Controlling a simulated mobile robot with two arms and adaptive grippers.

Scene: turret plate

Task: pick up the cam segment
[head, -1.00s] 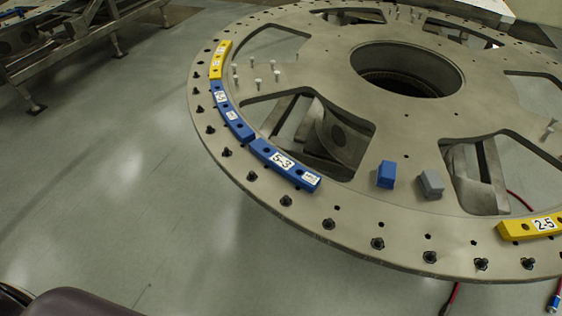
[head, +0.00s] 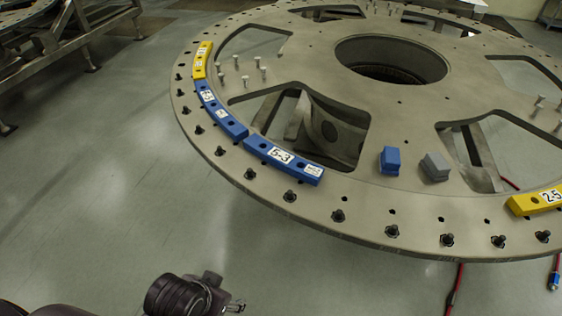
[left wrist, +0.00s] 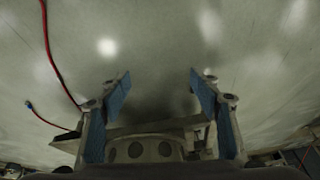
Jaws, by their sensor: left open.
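Curved cam segments lie along the plate's rim in the head view. A blue one marked 5-3 (head: 262,149) lies at the front left. Another blue segment (head: 233,128) lies left of it, then a yellow one (head: 198,66) farther back. A yellow segment marked 2-5 (head: 523,205) is cut by the right edge. My left gripper (left wrist: 160,88) shows in the left wrist view, open and empty, its two blue-padded fingers apart over floor. In the head view only part of my left arm shows, at the bottom, off the plate. My right gripper is out of view.
The round metal turret plate (head: 400,208) has large cutouts and a central hole. Black bolts (head: 338,216) stand along its rim. A blue block (head: 390,160) and a grey block (head: 435,167) sit on it. A red cable (head: 455,288) hangs below. Floor in front is clear.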

